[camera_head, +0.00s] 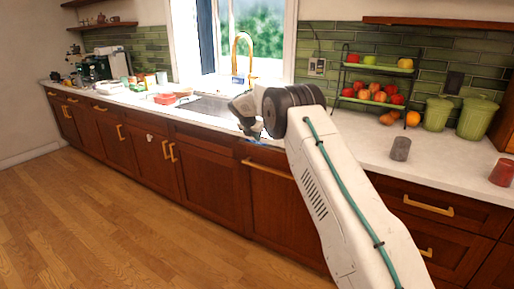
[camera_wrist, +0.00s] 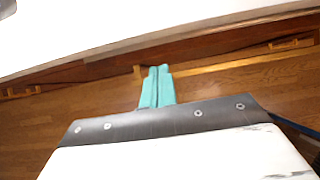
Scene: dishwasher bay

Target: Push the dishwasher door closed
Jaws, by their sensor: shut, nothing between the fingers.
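The dishwasher door (camera_head: 272,205) is most likely the dark wood front with the long gold bar handle, below the counter in the head view. It stands upright and looks about in line with the cabinet fronts; I cannot tell whether a narrow gap is left. Its gold handle (camera_wrist: 235,64) seems to show in the wrist view, to the right of the fingertips. My gripper (camera_wrist: 158,70) has its teal fingers shut together and empty, pointing at the cabinet fronts by the counter edge. In the head view my gripper (camera_head: 256,134) is partly hidden by my wrist; contact with the door cannot be told.
The white counter (camera_head: 360,150) runs above the fronts. The sink (camera_head: 205,107) lies behind my gripper. The wood floor (camera_head: 120,215) is clear.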

